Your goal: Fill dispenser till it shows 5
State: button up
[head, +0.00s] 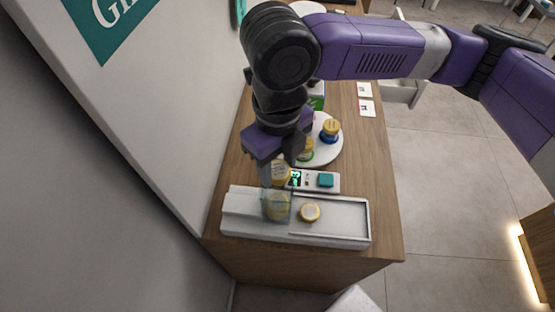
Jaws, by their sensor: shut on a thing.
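The dispenser is a long white tray (350,238) at the near end of the counter, with a clear box (268,211) at its left part. A yellow round piece shows inside the box, and another yellow round piece (310,212) lies on the tray to its right. Behind the tray is a white panel (313,182) with a lit green display (295,178) and a teal button (326,180). The digit is too small and partly hidden to read surely. My gripper (279,168) points down, shut on a yellow round thing (281,175) just above the clear box.
A round white plate (333,151) behind the panel holds yellow-topped pieces with blue (330,131) and green (305,149) bases. Two small cards (366,99) lie on the wooden counter (368,155) farther back. A wall stands close on the left. Open floor lies right.

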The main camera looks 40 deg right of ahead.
jog(key=shift+f+b, duration=1.35)
jog(key=shift+f, duration=0.5)
jog(key=o, duration=1.4)
jog(key=shift+r+b, duration=0.45)
jog(key=shift+r, duration=3.45)
